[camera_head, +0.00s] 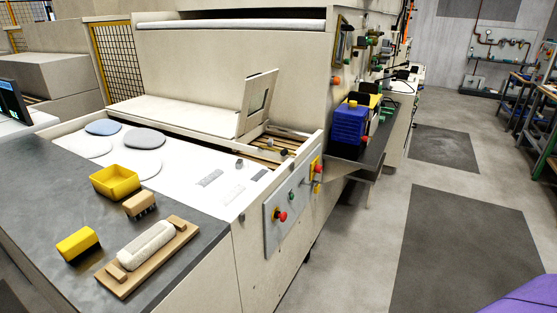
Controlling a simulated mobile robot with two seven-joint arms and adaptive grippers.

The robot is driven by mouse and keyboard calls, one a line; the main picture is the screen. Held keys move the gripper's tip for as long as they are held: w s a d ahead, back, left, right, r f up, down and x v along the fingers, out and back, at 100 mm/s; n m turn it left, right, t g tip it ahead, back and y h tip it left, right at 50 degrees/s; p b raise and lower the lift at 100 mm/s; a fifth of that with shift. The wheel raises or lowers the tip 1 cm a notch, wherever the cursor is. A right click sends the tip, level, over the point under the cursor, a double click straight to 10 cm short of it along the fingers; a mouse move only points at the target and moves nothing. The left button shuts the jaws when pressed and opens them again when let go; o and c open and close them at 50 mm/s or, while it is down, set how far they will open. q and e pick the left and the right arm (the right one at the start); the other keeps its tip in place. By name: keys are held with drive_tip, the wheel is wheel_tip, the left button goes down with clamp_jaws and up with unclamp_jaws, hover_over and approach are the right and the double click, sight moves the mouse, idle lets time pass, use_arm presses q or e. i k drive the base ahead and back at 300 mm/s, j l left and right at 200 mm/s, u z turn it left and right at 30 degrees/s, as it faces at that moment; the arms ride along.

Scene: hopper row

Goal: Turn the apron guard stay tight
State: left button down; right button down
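What looks like the apron guard is an upright beige panel (256,106) with a dark window, tilted at the end of the long flat cover in the middle of the machine. Below it is a slatted opening (268,148) with small fittings. A small dark knob-like part (239,163) stands on the white surface in front of it. I cannot tell which fitting is the stay, or whether it is tight. Neither of my grippers shows in the head view.
The dark worktop at left holds a yellow bin (115,181), brushes, and a white roll on a wooden board (147,247). A control panel (291,198) with a red button faces the aisle. Blue bins (349,128) sit on a side shelf. The floor at right is clear.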

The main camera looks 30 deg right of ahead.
sight(283, 152)
drive_tip(key=i+l+u, duration=0.1)
drive_tip(key=l, duration=0.4)
drive_tip(key=i+l+u, duration=0.1)
drive_tip(key=l, duration=0.45)
drive_tip(key=i+l+u, duration=0.1)
drive_tip(key=i+l, duration=0.15)
drive_tip(key=l, duration=0.3)
drive_tip(key=i+l+u, duration=0.1)
drive_tip(key=l, duration=0.45)
drive_tip(key=i+l+u, duration=0.1)
drive_tip(key=l, duration=0.45)
drive_tip(key=i+l+u, duration=0.1)
drive_tip(key=l, duration=0.5)
